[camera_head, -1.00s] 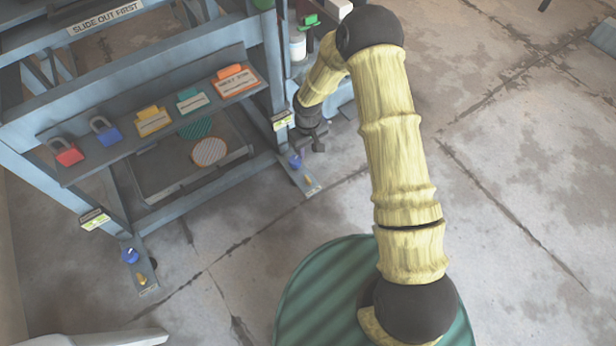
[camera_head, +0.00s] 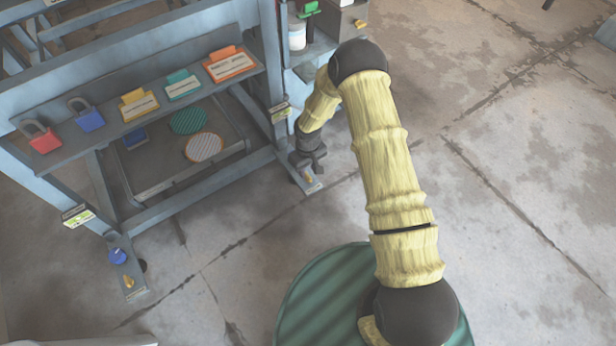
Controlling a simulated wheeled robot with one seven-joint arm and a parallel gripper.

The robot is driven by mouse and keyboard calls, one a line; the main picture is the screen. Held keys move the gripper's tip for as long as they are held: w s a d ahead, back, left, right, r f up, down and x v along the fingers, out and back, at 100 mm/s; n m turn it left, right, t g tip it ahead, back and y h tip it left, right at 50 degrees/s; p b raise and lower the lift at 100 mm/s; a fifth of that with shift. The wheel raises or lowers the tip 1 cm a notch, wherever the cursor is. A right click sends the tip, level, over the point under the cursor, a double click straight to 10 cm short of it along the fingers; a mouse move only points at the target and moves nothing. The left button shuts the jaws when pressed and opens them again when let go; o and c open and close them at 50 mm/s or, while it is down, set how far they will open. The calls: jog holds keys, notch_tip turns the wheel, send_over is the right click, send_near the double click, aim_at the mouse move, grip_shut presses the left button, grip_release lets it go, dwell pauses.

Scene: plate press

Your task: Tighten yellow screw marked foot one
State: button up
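A small yellow screw (camera_head: 128,281) stands on the left foot plate (camera_head: 125,262) of the blue-grey press frame, in front of a blue knob (camera_head: 117,256). A second small yellow screw (camera_head: 308,178) shows on the right foot plate (camera_head: 316,188). Labels at both feet are too small to read, so I cannot tell which is foot one. My gripper (camera_head: 308,162) is low over the right foot, just behind that screw in the picture. Whether it touches anything is unclear. Its fingers are dark and small, and their opening cannot be made out.
A shelf (camera_head: 105,133) on the frame carries red and blue padlocks and several coloured tags. Below it is a grey tray (camera_head: 160,178) with round discs. A side shelf with a white jar (camera_head: 296,36) stands behind my arm. Concrete floor (camera_head: 500,220) on the right is clear.

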aim_at(308, 178)
jog(key=shift+f+b, duration=0.5)
jog(key=shift+f, duration=1)
grip_shut()
